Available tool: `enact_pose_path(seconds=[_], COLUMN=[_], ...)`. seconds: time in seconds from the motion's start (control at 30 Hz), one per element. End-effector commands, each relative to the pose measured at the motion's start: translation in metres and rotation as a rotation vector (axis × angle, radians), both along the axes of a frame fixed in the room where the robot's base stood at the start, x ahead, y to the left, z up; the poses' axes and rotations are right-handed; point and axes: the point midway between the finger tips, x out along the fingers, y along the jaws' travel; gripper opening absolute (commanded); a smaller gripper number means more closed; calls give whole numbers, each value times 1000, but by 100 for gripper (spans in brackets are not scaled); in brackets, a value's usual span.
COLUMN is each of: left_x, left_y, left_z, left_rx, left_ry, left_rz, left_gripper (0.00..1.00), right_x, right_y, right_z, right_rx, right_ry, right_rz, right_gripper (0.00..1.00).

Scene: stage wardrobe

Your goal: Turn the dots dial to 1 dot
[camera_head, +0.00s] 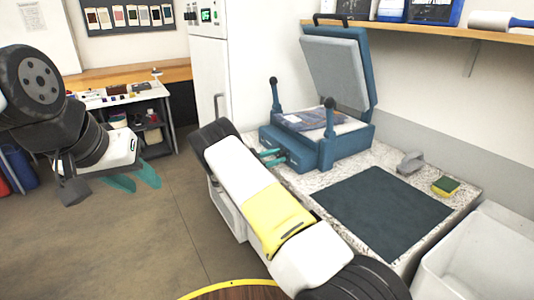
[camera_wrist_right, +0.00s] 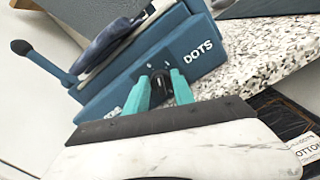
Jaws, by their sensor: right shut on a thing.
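The blue heat press (camera_head: 290,150) stands on the speckled counter with its padded lid raised. In the right wrist view its front panel (camera_wrist_right: 203,62) carries the white word DOTS and a second, partly hidden label further left. The dots dial (camera_wrist_right: 161,80) is a small black knob on this panel, with small white marks above it. My right gripper (camera_head: 270,157) is at the panel; its teal fingers (camera_wrist_right: 163,88) are shut on the dial, one on each side. The dial's pointer and setting cannot be read. My left gripper (camera_head: 134,179) hangs open and empty over the floor at left.
Folded dark cloth (camera_head: 308,117) lies on the press's lower plate. A dark mat (camera_head: 385,208), a grey-handled tool (camera_head: 410,162) and a yellow-green sponge (camera_head: 446,186) are on the counter. A white bin (camera_head: 480,255) stands at front right. The press has two upright posts.

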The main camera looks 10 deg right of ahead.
Motion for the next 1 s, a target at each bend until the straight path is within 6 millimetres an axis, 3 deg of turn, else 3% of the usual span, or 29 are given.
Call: enact_pose_path(seconds=[0.5,1.0], left_x=[0,0], left_y=[0,0], left_z=[0,0], left_rx=[0,0], left_ry=[0,0], left_rz=[0,0], left_gripper=[36,36], right_x=[-2,-2], right_y=[0,0], right_z=[-1,-2], right_rx=[148,207], right_ry=[-411,-570], right_rz=[1,1], right_gripper=[0,0])
